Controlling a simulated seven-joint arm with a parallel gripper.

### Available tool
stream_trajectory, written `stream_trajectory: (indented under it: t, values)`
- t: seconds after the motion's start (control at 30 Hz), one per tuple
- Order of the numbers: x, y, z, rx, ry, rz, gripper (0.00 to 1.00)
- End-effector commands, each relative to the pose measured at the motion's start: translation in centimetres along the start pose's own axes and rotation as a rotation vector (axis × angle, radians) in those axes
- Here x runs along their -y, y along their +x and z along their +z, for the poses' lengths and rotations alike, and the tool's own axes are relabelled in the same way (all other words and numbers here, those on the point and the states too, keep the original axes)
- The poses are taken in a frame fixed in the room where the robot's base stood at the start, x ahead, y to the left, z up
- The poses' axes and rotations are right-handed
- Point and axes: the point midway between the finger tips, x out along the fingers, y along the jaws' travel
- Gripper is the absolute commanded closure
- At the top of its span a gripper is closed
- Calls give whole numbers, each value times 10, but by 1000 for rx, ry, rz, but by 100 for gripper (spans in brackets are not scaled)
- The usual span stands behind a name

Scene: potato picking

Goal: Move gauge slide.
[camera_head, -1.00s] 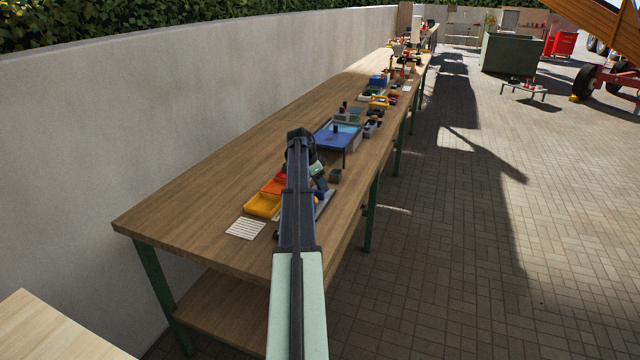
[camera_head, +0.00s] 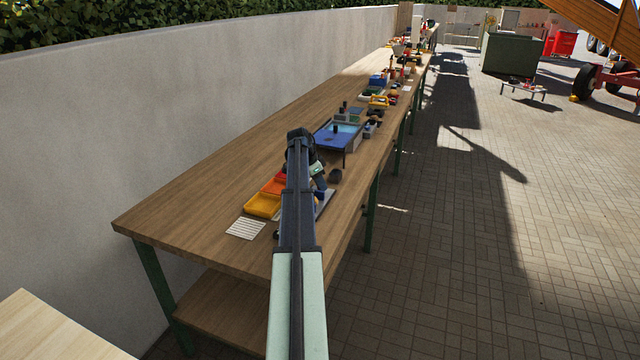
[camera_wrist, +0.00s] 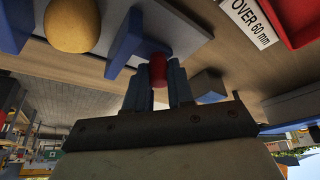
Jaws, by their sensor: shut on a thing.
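In the wrist view my gripper (camera_wrist: 160,88) is shut on a small red knob (camera_wrist: 158,68), with one finger on each side of it. The knob stands at the end of a blue upright plate (camera_wrist: 126,44), seemingly the gauge slide; how they join is hidden. A round yellow-brown potato (camera_wrist: 72,24) lies on the other side of this plate, close to another blue part at the picture's left edge. In the head view my arm hides most of the gauge, and the fingertips are not clear there.
A red bin (camera_wrist: 301,22) and a white "OVER 60 mm" label (camera_wrist: 250,20) lie nearby. A grey block (camera_wrist: 208,84) stands close to the fingers. In the head view a yellow bin (camera_head: 262,206), a white card (camera_head: 245,229) and a blue tray (camera_head: 335,142) share the bench.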

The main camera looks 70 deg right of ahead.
Motion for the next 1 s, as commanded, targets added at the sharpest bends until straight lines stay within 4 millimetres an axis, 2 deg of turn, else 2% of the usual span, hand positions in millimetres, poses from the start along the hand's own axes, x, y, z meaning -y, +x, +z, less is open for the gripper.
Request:
stream_trajectory:
  t: [0.17,0.33,0.57,0.6,0.83,1.0]
  values:
    - [2,0,-1,0,0,-1,100]
    - [13,4,-11,0,0,-1,100]
    - [12,4,-11,0,0,-1,100]
    - [12,4,-11,0,0,-1,75]
    - [12,4,-11,0,0,-1,53]
    - [11,4,-11,0,0,0,52]
